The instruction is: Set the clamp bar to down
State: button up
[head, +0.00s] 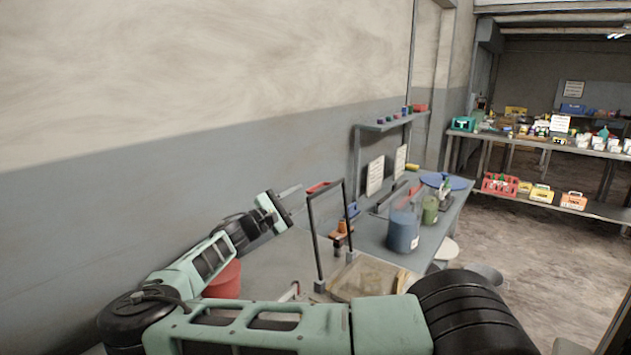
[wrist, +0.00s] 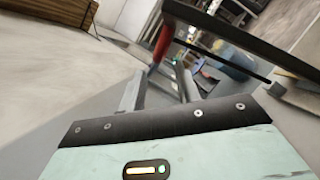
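The clamp bar (head: 328,190) is a thin dark upside-down U-shaped frame. It stands upright, slightly tilted, on the bench beside a shallow tan tray (head: 345,290), with its legs ending in small grey blocks. My gripper (head: 294,201) is to the left of the bar's upper part in the head view, apart from it as far as I can tell. In the wrist view the two fingers of my gripper (wrist: 160,84) are spread with a gap between them and nothing held. A dark bar (wrist: 245,42), seemingly the clamp bar, crosses the upper right there.
My arm hides part of the near bench. A red bucket (head: 225,280) stands behind the arm. A blue container (head: 403,230) and a green one (head: 430,209) stand to the right on the bench (head: 445,225). A wall shelf (head: 390,123) is above. Open floor lies right.

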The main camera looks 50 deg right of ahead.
aim_at(316, 187)
jog(key=p+x, duration=0.2)
jog(key=x, duration=0.4)
jog(key=shift+d, duration=0.1)
grip_shut()
